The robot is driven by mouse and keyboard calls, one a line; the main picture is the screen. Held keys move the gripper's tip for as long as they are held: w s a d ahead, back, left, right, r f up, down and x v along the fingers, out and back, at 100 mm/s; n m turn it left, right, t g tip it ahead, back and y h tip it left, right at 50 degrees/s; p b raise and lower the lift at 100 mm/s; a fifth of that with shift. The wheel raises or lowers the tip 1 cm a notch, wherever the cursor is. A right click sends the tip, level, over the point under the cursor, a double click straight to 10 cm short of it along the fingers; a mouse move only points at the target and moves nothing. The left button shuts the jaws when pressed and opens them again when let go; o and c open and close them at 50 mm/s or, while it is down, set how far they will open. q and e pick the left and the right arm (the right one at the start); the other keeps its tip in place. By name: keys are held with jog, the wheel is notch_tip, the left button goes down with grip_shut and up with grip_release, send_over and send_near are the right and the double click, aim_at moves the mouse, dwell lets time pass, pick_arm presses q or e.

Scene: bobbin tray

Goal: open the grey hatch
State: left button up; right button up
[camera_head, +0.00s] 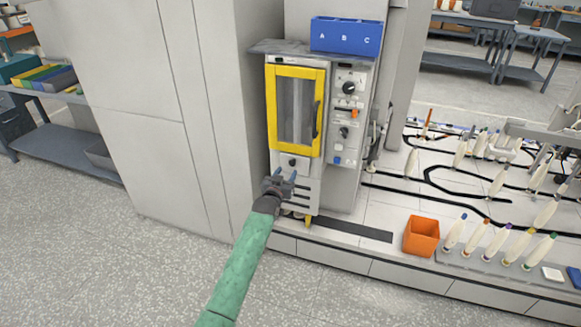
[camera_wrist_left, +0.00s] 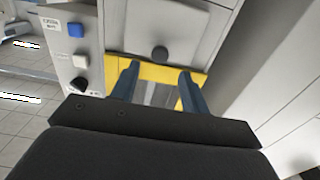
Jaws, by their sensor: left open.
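The grey hatch (camera_head: 283,160) is a small panel with a dark round knob (camera_head: 292,162), below the yellow-framed door (camera_head: 297,70) of the machine. It looks closed. In the left wrist view the grey hatch (camera_wrist_left: 190,25) and its knob (camera_wrist_left: 160,53) lie just beyond the fingertips. My left gripper (camera_head: 280,175) is open and empty, in front of the machine just below the knob in the head view. In the left wrist view its two fingers (camera_wrist_left: 158,71) stand apart, with the knob between and beyond them. I cannot tell whether they touch anything. My right gripper is out of view.
A control panel (camera_head: 347,115) with knobs and buttons is right of the yellow door. A blue bin (camera_head: 346,36) marked A B C stands on top. An orange box (camera_head: 421,235) and several bobbins are to the right. A tall grey cabinet (camera_head: 130,90) is left.

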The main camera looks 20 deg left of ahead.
aim_at(292, 164)
pick_arm(q)
jog(key=shift+w+d, duration=0.1)
jog(key=shift+w, duration=2.4)
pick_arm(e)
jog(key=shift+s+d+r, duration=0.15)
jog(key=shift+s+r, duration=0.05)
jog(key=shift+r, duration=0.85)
pick_arm(q)
grip_shut()
